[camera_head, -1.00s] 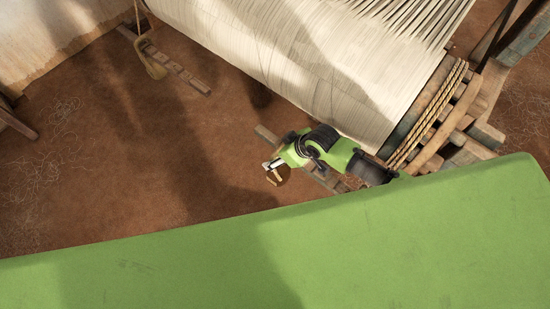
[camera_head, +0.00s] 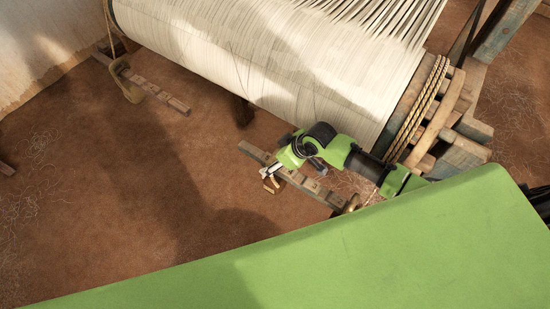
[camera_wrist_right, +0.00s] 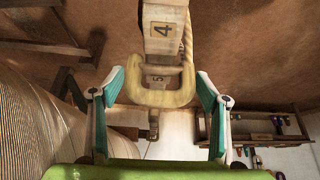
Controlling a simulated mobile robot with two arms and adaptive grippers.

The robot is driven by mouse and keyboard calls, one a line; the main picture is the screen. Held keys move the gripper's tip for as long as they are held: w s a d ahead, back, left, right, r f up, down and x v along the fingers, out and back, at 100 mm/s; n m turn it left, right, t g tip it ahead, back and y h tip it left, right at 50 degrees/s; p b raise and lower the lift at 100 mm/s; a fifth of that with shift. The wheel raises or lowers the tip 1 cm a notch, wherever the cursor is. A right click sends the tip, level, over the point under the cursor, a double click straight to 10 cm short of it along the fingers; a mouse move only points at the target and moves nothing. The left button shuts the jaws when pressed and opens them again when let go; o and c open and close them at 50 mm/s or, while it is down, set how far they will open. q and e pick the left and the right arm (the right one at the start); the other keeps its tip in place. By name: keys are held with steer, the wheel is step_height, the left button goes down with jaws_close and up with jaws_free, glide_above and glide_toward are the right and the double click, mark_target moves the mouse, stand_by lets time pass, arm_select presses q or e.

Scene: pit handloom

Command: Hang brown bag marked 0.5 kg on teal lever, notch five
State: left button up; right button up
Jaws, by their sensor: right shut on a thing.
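My right gripper (camera_head: 268,172) is over the floor beside a notched wooden lever (camera_head: 325,192) in the head view. In the right wrist view its teal-sided fingers (camera_wrist_right: 162,92) stand either side of a pale tan U-shaped handle (camera_wrist_right: 150,97), which I take for the handle of the brown bag. The handle also shows under the fingertips in the head view (camera_head: 270,184). The bag's body and its 0.5 kg mark cannot be made out. My left gripper is not in view.
The loom's warp beam (camera_head: 290,60) with pale threads lies above the lever. A rope-wound wheel (camera_head: 425,110) is at its right end. Another notched bar (camera_head: 155,92) with a tan loop lies far left. A shelf (camera_wrist_right: 265,128) with small things shows in the wrist view. Brown floor lies open left.

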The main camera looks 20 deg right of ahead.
steer(key=shift+f, duration=0.4)
stand_by(0.7)
steer(key=o, duration=2.2)
steer(key=shift+c, duration=0.2)
steer(key=shift+f, duration=0.1)
steer(key=v, duration=0.5)
steer(key=shift+s+d, duration=0.45)
steer(key=shift+s, duration=0.05)
steer(key=s+d, duration=0.4)
steer(key=s, duration=0.1)
steer(key=s+d, duration=0.2)
steer(key=s, duration=0.1)
steer(key=shift+s+d, duration=0.2)
steer(key=shift+d, duration=0.05)
